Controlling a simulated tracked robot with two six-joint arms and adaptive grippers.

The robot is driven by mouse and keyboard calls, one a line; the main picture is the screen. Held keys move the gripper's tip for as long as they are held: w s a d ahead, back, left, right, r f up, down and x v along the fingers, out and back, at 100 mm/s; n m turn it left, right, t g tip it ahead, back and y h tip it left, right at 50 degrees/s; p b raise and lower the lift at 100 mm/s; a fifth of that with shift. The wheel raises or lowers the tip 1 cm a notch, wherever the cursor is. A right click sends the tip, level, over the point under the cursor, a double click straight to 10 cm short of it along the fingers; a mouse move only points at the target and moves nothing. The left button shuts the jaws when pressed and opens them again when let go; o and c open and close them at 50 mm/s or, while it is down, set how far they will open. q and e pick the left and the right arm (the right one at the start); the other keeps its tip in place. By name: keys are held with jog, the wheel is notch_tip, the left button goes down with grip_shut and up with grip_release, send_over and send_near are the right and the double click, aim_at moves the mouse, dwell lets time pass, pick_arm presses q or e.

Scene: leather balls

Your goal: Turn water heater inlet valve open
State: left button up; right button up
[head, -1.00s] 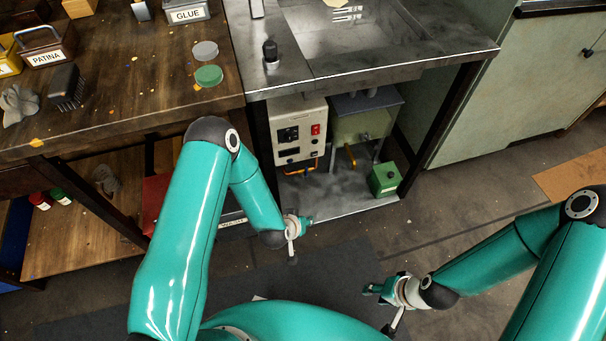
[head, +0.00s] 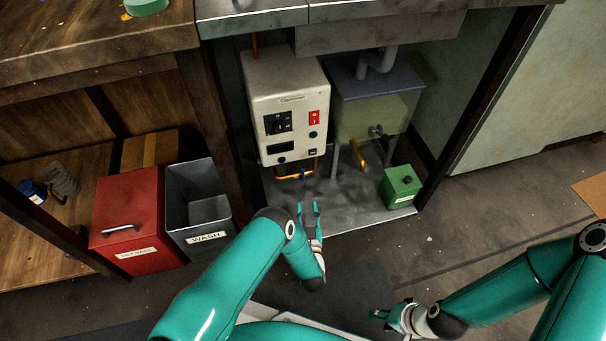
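The white water heater (head: 290,112) hangs under the counter, with a dark dial, a red switch and a small display on its front. Orange pipes (head: 292,177) run below it. A small blue part (head: 303,175) on these pipes looks like the inlet valve's handle; its exact angle is too small to tell. My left gripper (head: 308,208) is open and empty, pointing up toward the pipes from just below and in front of them, apart from the blue part. My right gripper (head: 381,320) is at the lower right, away from the heater, and looks open and empty.
A grey-green tank (head: 372,118) with a tap and a yellow-orange pipe stands right of the heater. A green box (head: 402,187) sits on the metal base plate (head: 350,212). A grey WASH bin (head: 205,238) and a red box (head: 125,245) stand left, beyond the dark cabinet post.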

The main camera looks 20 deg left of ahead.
aim_at(303, 173)
pick_arm(q)
jog(key=b+x, duration=0.6)
jog(key=x, duration=0.8)
jog(key=shift+a, duration=0.25)
jog(key=shift+w+a+b, duration=0.2)
jog(key=shift+w+b, duration=0.1)
jog(key=shift+w, duration=0.25)
grip_shut()
